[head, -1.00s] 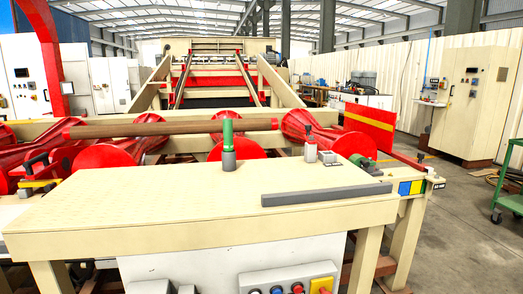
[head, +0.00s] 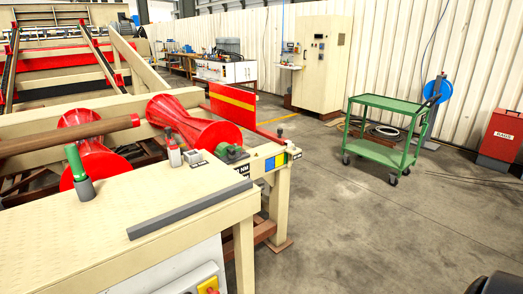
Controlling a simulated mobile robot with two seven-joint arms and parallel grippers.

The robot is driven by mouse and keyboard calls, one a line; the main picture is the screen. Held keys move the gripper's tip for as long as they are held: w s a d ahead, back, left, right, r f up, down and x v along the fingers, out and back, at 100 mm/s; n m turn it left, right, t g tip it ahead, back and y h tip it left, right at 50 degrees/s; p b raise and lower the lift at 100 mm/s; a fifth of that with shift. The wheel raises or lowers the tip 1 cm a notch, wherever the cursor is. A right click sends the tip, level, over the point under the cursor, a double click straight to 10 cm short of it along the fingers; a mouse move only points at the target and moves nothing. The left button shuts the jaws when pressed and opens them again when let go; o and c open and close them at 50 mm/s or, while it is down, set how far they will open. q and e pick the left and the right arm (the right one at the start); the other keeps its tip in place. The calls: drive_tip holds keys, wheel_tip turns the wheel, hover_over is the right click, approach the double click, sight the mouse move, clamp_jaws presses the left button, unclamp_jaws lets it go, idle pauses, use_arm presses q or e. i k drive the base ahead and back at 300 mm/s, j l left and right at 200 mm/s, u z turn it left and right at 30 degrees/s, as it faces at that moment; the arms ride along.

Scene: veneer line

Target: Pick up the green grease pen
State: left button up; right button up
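A green upright stick, which looks like the grease pen (head: 74,162), stands in a dark grey-green holder (head: 85,190) on the cream table (head: 90,235), near its far edge at the left of the head view. It leans slightly left in the picture. Its lower end is hidden in the holder. Neither of my grippers is in view. A dark rounded shape shows at the bottom right corner, and I cannot tell what it is.
A grey bar (head: 190,208) lies along the table's right side. Red rollers (head: 195,125) and a brown log (head: 70,135) are behind the table. A green cart (head: 385,130) stands right. The floor between is clear.

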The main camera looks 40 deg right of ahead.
sight(71, 150)
drive_tip(key=i+l+z, duration=0.1)
drive_tip(key=i+l, duration=0.35)
drive_tip(key=l, duration=0.35)
drive_tip(key=i+l+z, duration=0.1)
drive_tip(key=i+l, duration=0.35)
drive_tip(key=l, duration=0.3)
drive_tip(key=i+l+z, duration=0.15)
drive_tip(key=i+l, duration=0.3)
drive_tip(key=l, duration=0.25)
drive_tip(key=i+l+z, duration=0.1)
drive_tip(key=i+l, duration=0.45)
drive_tip(key=l, duration=0.1)
